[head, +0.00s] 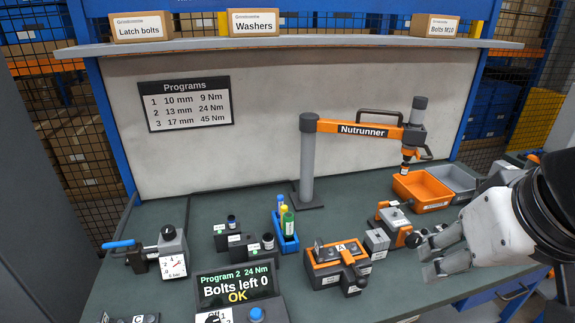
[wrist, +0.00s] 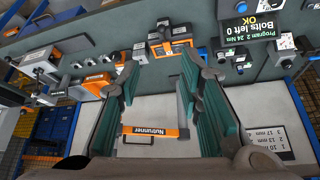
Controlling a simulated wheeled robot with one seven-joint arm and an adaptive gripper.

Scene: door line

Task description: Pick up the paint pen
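Marker-like pens stand upright in a small blue holder (head: 289,243) in the middle of the bench in the head view. One is green with a yellow top (head: 287,222); another, behind it, has a blue top (head: 280,203). I cannot read which is the paint pen. My gripper (head: 432,262) is above the right part of the bench, well to the right of the holder. In the wrist view, which looks upside down, my gripper (wrist: 163,100) has its two fingers spread, with nothing between them.
An orange nutrunner arm (head: 361,127) on a grey post stands behind. An orange-grey fixture (head: 337,267) sits between the holder and my gripper. A display (head: 236,287) reads "Bolts left 0 OK". Orange (head: 421,191) and grey bins are at the back right.

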